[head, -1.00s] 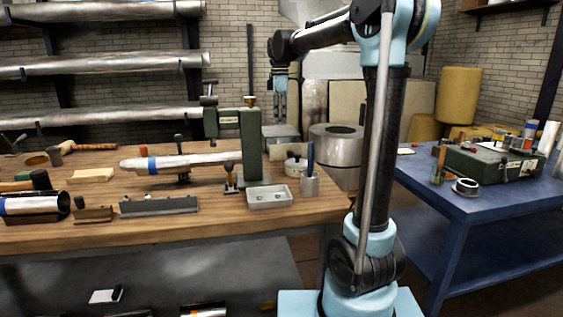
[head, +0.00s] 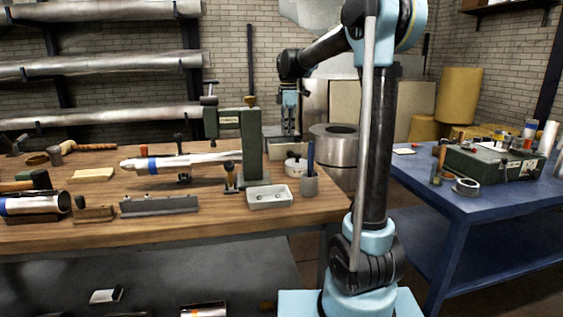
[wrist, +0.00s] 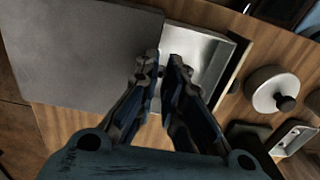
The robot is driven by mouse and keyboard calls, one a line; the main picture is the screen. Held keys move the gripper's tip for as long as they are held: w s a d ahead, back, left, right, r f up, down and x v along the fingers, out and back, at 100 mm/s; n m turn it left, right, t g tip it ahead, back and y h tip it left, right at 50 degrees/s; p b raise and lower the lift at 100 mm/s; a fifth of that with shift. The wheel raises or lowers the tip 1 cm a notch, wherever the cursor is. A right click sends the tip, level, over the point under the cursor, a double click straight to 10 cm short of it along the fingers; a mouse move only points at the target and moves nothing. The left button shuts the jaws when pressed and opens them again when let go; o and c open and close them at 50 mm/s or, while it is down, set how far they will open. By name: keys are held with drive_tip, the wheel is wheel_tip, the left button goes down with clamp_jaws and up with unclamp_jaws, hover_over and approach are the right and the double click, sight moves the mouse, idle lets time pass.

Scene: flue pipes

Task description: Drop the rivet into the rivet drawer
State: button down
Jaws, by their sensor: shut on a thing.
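My gripper (head: 290,128) points down over the back right of the wooden bench, and its fingertips also show in the wrist view (wrist: 162,64). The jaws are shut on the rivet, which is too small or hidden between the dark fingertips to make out. The rivet drawer (wrist: 209,50), a pale metal tray with a dark front edge, stands open beside the grey cabinet top (wrist: 80,50). The fingertips appear above the drawer's cabinet-side part.
A lidded round pot (wrist: 272,92) stands close to the drawer. A green clamp stand (head: 252,150) rises just left of my gripper.

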drive_tip(key=shift+f, duration=0.1)
drive_tip(key=c, duration=1.6)
unclamp_jaws()
drive_tip(key=shift+c, duration=0.2)
wheel_tip(320, 180, up, 12)
